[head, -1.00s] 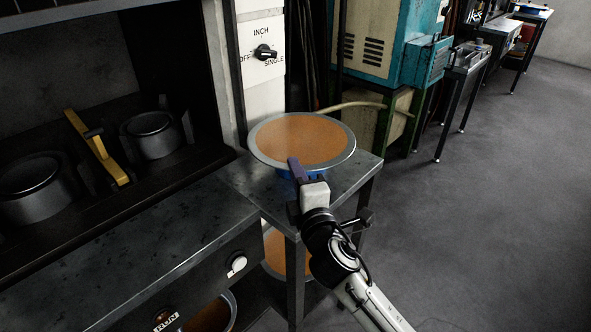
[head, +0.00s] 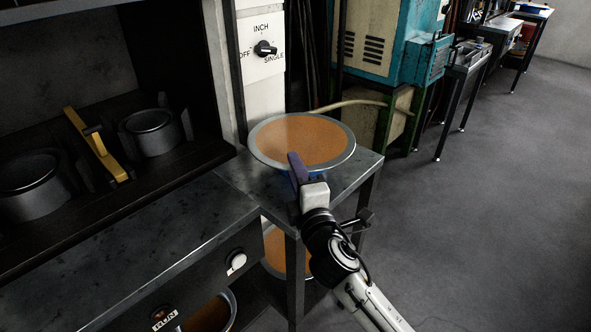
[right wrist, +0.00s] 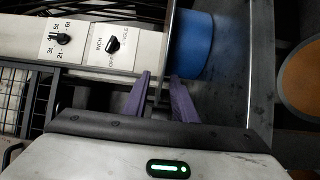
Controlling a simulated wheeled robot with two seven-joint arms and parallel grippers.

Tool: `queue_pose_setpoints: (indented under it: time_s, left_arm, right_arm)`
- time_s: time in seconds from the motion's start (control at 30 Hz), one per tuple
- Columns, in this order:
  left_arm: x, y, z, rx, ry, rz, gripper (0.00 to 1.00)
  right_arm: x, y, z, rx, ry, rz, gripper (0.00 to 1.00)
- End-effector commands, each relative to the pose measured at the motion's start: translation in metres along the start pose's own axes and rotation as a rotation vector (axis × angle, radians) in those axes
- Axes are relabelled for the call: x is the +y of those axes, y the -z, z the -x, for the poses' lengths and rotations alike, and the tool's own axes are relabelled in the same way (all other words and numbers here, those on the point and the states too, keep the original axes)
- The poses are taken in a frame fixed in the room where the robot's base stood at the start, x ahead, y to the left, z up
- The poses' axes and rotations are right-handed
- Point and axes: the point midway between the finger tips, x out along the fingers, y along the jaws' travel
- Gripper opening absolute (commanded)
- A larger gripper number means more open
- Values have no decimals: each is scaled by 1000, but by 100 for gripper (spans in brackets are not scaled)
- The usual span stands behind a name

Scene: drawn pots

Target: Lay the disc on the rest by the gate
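An orange disc (head: 302,138) with a grey rim lies level on a blue round rest (head: 290,174), which stands on a dark metal table (head: 345,175). The blue rest shows beyond my fingers in the right wrist view (right wrist: 196,45). My right gripper (head: 294,165) is at the disc's near rim. Its purple fingers stand apart in the right wrist view (right wrist: 161,76). One finger is above the rim, the other below; the disc looks edge-on as a thin line between them. The lower finger is mostly hidden in the head view. My left gripper is not in view.
A switch panel (head: 258,30) on a pale post stands just behind the disc. Another orange disc (head: 273,250) is below the tabletop. A press bed with grey pots (head: 150,134) and a yellow bar (head: 96,146) is at left. Open floor (head: 490,210) lies to the right.

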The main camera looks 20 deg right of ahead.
Motion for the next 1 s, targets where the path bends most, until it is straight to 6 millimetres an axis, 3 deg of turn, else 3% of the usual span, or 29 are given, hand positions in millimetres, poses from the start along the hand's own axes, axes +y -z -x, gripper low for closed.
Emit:
queue_pose_setpoints:
  time_s: [0.17, 0.63, 1.0]
  left_arm:
    - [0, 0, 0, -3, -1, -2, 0]
    - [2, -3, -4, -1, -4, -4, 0]
    - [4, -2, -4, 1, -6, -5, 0]
  right_arm:
    - [-2, 0, 7, 1, 3, 0, 25]
    - [-2, 0, 90, 1, 1, 1, 25]
    - [0, 0, 103, 1, -1, 1, 25]
